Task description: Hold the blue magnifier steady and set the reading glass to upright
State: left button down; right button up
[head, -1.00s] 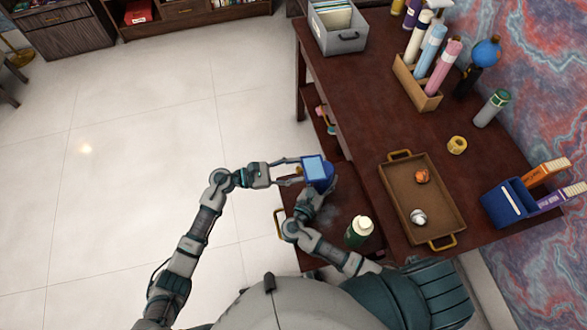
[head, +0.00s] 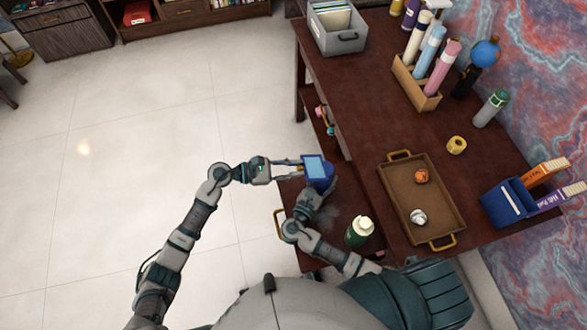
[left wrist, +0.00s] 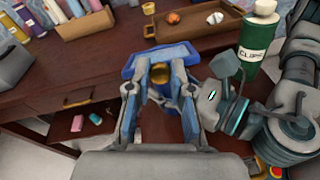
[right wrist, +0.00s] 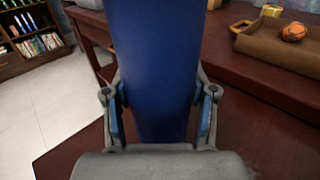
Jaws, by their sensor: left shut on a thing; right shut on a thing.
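The blue magnifier (head: 326,179) is held above the lower desk section, with its pale blue reading glass (head: 314,166) tilted and facing up toward the head camera. My left gripper (head: 300,166) reaches it from the left. In the left wrist view its fingers (left wrist: 161,82) are closed around a brass knob (left wrist: 160,72) on the magnifier's side, under the blue frame (left wrist: 158,57). My right gripper (right wrist: 157,100) is shut on the magnifier's broad blue body (right wrist: 155,50), which fills the middle of the right wrist view. The right fingertips are hidden in the head view.
A green bottle (head: 359,232) stands close to the right of my right arm. A brown tray (head: 440,200) with two small balls, a blue box (head: 507,202) and a tube rack (head: 415,85) are on the desk. Open floor lies left.

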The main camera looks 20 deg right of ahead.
aim_at(317, 167)
jog(key=shift+a, duration=0.2)
pick_arm(q)
jog(key=d+r+y, duration=0.1)
jog(key=r+y, duration=0.1)
jog(key=d+r+y, duration=0.2)
jog(key=y, duration=0.1)
jog(key=d+r+y, duration=0.1)
jog(key=r+y, duration=0.1)
jog(key=shift+s+d+r+t+y, duration=0.1)
jog(key=shift+s+d+t+y, duration=0.15)
jog(key=shift+d+t+y, duration=0.15)
jog(key=shift+s+d+r+y, duration=0.1)
jog(key=shift+d+r+y, duration=0.15)
jog(key=shift+d+y, duration=0.3)
jog(key=shift+d+r+y, duration=0.2)
jog(key=shift+d+y, duration=0.3)
jog(key=shift+y, duration=0.05)
pick_arm(e)
jog(key=shift+d, duration=0.1)
pick_arm(q)
jog(key=shift+s+d+r, duration=0.1)
jog(key=shift+d+r, duration=0.1)
jog(key=shift+d, duration=0.65)
jog(key=shift+s+d+r, duration=0.1)
jog(key=shift+d+r, duration=0.05)
jog(key=shift+d, duration=0.65)
jog(key=c, duration=1)
grip_release()
jog(key=shift+w, duration=0.1)
jog(key=shift+f, duration=0.1)
